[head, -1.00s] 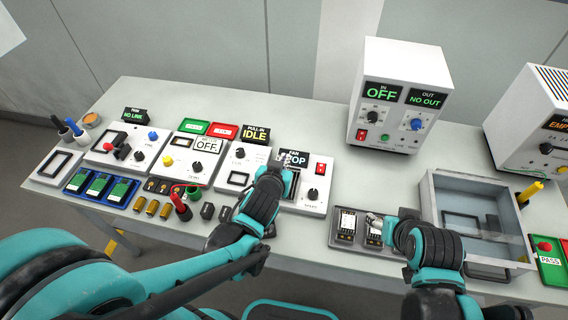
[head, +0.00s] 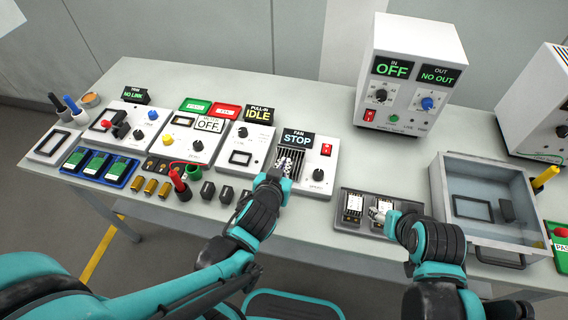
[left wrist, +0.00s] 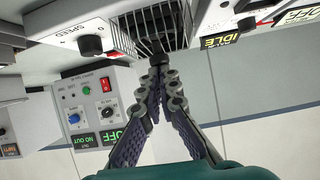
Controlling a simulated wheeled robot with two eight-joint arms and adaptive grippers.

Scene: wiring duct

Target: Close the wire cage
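The wire cage (head: 290,160) is a set of thin parallel metal bars on the white fan module (head: 318,178), below its STOP display (head: 297,139). Its bars (left wrist: 178,22) fill the top middle of the left wrist view. My left gripper (head: 276,173) is at the cage's front left side. In the left wrist view its fingers (left wrist: 159,62) converge at a small dark piece against the bars. I cannot tell whether they grip it. My right gripper (head: 380,213) is over a dark tray (head: 345,215) with white-and-black units; its opening is too small to judge.
The fan module has a red switch (head: 326,150) and a black knob (head: 318,174). Left of it stands the IDLE module (head: 240,158). Black blocks (head: 226,194) lie in front. A power supply box (head: 410,75) stands behind, and a grey open bin (head: 462,170) is at the right.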

